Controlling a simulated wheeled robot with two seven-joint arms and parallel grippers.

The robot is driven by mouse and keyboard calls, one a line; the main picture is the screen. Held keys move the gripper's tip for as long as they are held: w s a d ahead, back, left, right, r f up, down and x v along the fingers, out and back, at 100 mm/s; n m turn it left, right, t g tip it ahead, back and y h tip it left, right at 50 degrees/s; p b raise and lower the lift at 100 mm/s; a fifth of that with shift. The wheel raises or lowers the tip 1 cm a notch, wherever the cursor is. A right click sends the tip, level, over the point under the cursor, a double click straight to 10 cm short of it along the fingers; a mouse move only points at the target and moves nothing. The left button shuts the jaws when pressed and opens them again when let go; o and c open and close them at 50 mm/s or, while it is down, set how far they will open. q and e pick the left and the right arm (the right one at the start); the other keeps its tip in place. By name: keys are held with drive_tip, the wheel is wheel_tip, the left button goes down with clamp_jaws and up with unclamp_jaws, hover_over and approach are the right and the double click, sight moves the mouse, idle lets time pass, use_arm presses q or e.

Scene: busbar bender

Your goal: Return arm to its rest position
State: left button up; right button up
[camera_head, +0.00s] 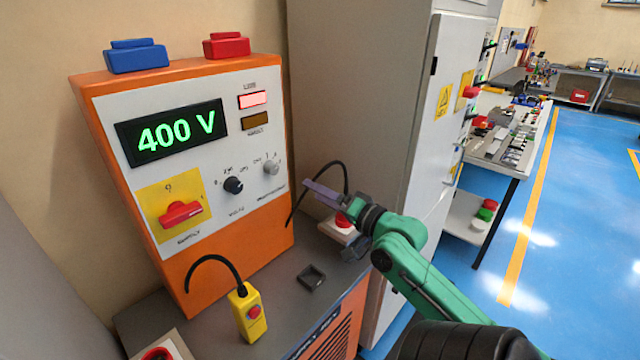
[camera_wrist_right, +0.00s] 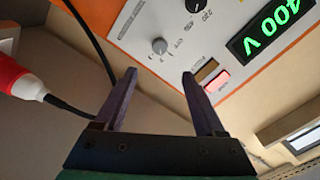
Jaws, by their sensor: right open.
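My right arm, green with black joints, comes in from the lower right in the head view. My right gripper (camera_head: 328,218) is in front of the right side of the orange test cabinet (camera_head: 235,245), above the grey bench top. In the right wrist view its two purple fingers (camera_wrist_right: 158,82) are spread apart with nothing between them. The cabinet's panel, with a lit red lamp and a grey knob, lies beyond the fingertips. The display (camera_head: 171,132) reads 400 V in green. My left gripper is not in view.
A yellow pendant (camera_head: 250,314) with a red button stands on the bench. A small dark tray (camera_head: 311,278) lies beside it. A tall grey cabinet (camera_head: 350,90) stands behind. Blue floor is open at right.

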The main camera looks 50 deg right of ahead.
idle(0.4)
drive_tip(key=s+a+f+n+g+y, duration=0.1)
drive_tip(key=a+f+n+g, duration=0.3)
drive_tip(key=f, duration=0.5)
drive_tip(key=s+a+f+n+g+y, duration=0.1)
drive_tip(key=s+a+f+n+g, duration=0.15)
drive_tip(key=a+f, duration=0.45)
drive_tip(key=s+a+f+n+g+h, duration=0.1)
drive_tip(key=s+a+f+n+g, duration=0.65)
drive_tip(key=s+a+f, duration=0.2)
wheel_tip(320, 180, down, 23)
drive_tip(key=s+g, duration=0.2)
drive_tip(key=s+d+f+g, duration=0.1)
drive_tip(key=s+d+f, duration=0.1)
drive_tip(key=s+f, duration=1.3)
drive_tip(key=shift+s+d+h+b, duration=0.3)
drive_tip(key=shift+s+d+b, duration=0.1)
drive_tip(key=shift+s, duration=0.35)
